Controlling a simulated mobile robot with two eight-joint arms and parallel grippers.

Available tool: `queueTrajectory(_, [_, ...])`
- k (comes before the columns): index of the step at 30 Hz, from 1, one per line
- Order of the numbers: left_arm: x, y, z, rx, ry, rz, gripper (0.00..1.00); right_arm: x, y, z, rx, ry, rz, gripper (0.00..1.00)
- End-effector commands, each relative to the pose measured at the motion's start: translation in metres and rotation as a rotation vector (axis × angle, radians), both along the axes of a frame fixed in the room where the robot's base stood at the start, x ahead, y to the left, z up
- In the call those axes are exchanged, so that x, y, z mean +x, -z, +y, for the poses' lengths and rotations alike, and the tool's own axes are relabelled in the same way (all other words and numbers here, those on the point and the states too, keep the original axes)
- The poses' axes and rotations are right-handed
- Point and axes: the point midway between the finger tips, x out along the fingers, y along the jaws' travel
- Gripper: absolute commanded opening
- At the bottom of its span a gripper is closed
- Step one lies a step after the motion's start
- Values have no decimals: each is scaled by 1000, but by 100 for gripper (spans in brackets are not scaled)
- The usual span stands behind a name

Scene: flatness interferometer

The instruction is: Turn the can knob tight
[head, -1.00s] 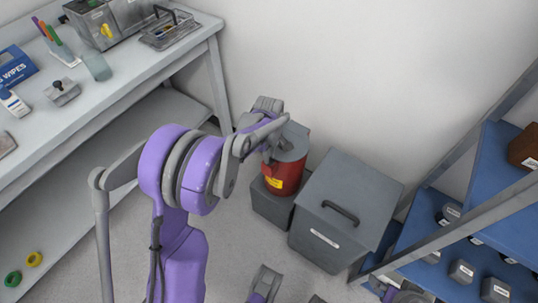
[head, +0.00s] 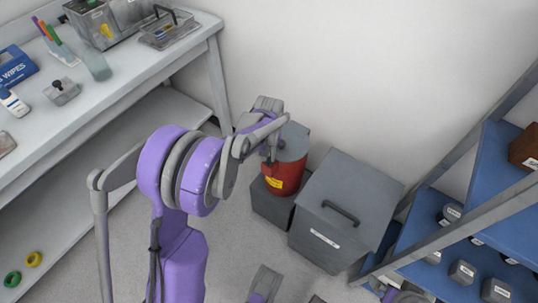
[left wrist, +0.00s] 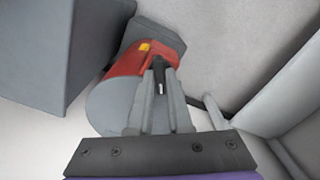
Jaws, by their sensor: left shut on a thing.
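The red can (head: 285,178) has a grey lid and a yellow label. It stands on a low grey box by the wall, and it also shows in the left wrist view (left wrist: 129,62). The knob (left wrist: 160,86) is a small dark piece with a white mark at the can's side. My left gripper (left wrist: 160,72) is shut on the knob, one finger on each side of it. In the head view my left gripper (head: 268,158) is at the can's left side, partly hidden by my arm.
A grey lidded bin (head: 338,215) with a black handle stands close to the can's right. The workbench (head: 110,100) is at the left, and a blue-shelved rack (head: 500,205) is at the right. The wall is close behind the can. Open floor lies in front.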

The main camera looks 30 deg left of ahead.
Motion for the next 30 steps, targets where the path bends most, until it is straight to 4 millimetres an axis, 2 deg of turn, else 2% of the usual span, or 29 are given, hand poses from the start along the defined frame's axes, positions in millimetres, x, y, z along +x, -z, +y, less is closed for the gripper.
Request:
queueTrajectory(6, [0,0,0,0,194,-1,0,0,-1,0,0,0,0,100])
queueTrajectory(15, [0,0,0,0,395,-1,0,0,-1,0,0,0,0,100])
queueTrajectory(30, [0,0,0,0,506,-1,0,0,-1,0,0,0,0,100])
